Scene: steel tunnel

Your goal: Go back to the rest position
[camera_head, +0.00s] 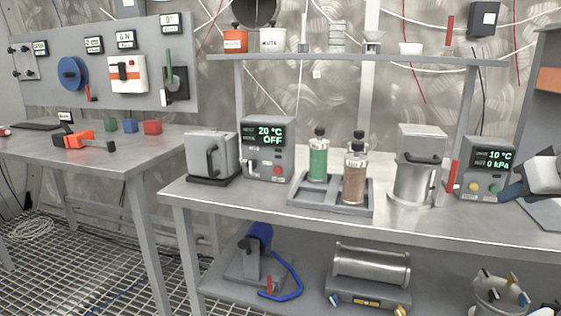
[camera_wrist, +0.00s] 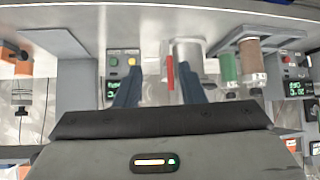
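My gripper (camera_wrist: 158,76) shows in the wrist view with its two blue fingers spread wide apart and nothing held between them. That view is upside down. In the head view, part of my gripper (camera_head: 513,190) shows at the right edge, a blue finger and white wrist just right of the pressure unit (camera_head: 487,168), which reads 10 °C and 0 kPa. Whether it touches the unit cannot be told. A steel vessel (camera_head: 416,172) with a red lever (camera_head: 452,176) stands left of the unit. The lever also shows in the wrist view (camera_wrist: 170,72), apart from the fingers.
A bottle rack (camera_head: 305,196) holds a green bottle (camera_head: 318,160) and a brown bottle (camera_head: 355,175). A heater unit (camera_head: 267,148) reads 20 °C OFF. A shelf (camera_head: 400,59) spans above the bench. A second table (camera_head: 130,160) stands left. Bare bench top lies along the front.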

